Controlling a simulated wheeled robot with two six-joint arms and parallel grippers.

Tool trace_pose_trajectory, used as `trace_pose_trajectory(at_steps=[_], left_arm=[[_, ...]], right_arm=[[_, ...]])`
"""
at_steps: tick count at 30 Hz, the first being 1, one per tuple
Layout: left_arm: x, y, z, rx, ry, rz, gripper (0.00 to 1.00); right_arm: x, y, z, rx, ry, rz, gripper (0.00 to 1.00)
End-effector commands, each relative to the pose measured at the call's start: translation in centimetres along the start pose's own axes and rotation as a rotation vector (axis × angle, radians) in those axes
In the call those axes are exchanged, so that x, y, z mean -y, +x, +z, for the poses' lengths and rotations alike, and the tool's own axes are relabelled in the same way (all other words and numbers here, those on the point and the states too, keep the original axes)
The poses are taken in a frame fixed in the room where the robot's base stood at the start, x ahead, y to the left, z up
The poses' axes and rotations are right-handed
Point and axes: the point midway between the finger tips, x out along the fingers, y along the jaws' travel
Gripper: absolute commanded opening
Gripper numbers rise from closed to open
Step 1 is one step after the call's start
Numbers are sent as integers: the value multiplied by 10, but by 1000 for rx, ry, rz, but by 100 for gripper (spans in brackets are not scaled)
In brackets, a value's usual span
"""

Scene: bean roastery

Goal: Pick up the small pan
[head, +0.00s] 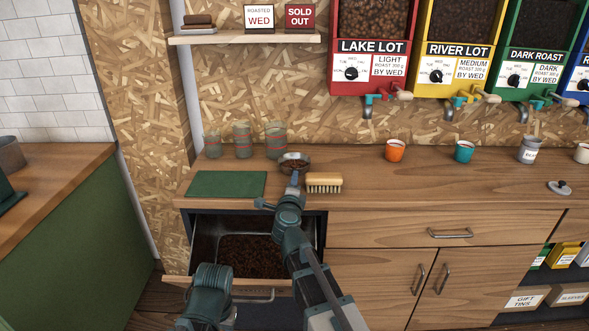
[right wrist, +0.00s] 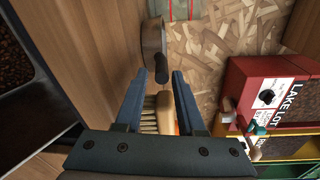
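The small pan (head: 294,158), a dark round pan with beans or dark contents, sits on the wooden counter, behind and left of the brush. My right gripper (head: 293,180) is just in front of it, reaching from below. In the right wrist view the pan (right wrist: 151,42) shows side-on, and its dark handle points toward the gap between my open fingers (right wrist: 161,76). The fingers are apart, with nothing held. My left arm shows at the lower left of the head view, but its gripper is not visible.
A wooden brush (head: 324,182) lies right beside my right gripper. A green mat (head: 227,184) and several glass jars (head: 244,141) stand to the left. An open drawer (head: 204,226) holds a tray of beans below. Orange (head: 395,150) and teal (head: 464,152) cups stand to the right.

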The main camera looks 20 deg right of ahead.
Motion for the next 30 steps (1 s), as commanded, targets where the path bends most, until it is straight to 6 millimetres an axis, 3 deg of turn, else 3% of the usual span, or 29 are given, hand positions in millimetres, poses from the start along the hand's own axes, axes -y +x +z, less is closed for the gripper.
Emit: trace_pose_trajectory(at_steps=[6,14,21,30], left_arm=[[0,1,0,0,0,0,45],[0,1,0,0,0,0,45],[0,1,0,0,0,0,45],[0,1,0,0,0,0,45]], right_arm=[[1,35,4,0,0,0,38],[2,38,3,1,-1,0,38],[2,38,3,1,0,0,0],[2,38,3,1,0,0,0]])
